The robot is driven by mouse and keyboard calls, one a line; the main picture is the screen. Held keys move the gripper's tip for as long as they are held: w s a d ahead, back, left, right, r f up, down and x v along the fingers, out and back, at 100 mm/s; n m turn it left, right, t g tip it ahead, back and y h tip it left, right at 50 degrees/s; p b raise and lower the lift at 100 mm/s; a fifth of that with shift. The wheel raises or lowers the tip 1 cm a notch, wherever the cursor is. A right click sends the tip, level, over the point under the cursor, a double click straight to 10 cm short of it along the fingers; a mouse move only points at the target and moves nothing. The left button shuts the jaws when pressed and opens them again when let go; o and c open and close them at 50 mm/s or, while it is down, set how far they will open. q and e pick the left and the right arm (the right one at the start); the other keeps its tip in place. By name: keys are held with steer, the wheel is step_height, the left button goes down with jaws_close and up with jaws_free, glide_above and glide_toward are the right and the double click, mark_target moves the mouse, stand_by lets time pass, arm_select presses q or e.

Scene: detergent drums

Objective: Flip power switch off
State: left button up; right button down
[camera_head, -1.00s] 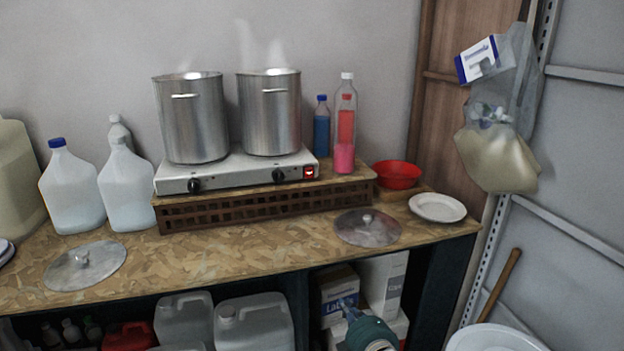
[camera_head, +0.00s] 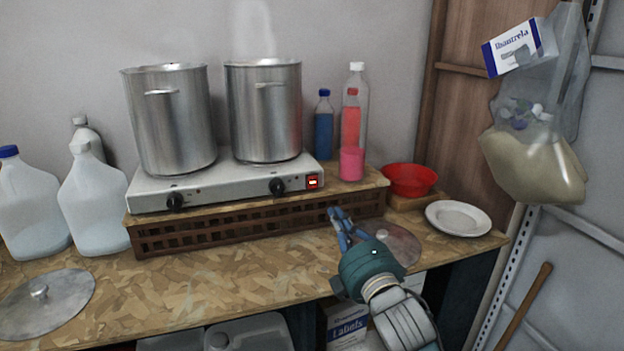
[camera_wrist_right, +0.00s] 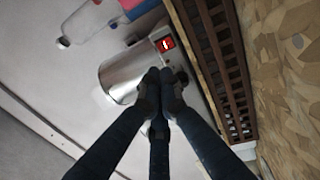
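The red lit power switch (camera_head: 312,182) is at the right end of the front of the white double hot plate (camera_head: 232,186). It also shows in the right wrist view (camera_wrist_right: 165,44), just beyond the fingertips. My right gripper (camera_head: 335,212) is in front of and below the switch, apart from it, over the bench edge of the wooden rack. In the right wrist view its dark fingers (camera_wrist_right: 162,78) come together at the tips, with nothing between them. My left gripper is in no view.
A pot lid (camera_head: 402,246) lies partly behind my right gripper.

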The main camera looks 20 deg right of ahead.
steer(key=s, duration=0.1)
steer(key=p, duration=0.2)
glide_toward(313, 182)
steer(key=r, duration=0.2)
steer(key=w, duration=0.5)
steer(key=shift+w+r+p, duration=0.15)
steer(key=shift+w+p, duration=0.2)
steer(key=shift+p, duration=0.05)
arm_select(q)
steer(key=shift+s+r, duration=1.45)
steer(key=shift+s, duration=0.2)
arm_select(e)
steer(key=shift+w, duration=0.55)
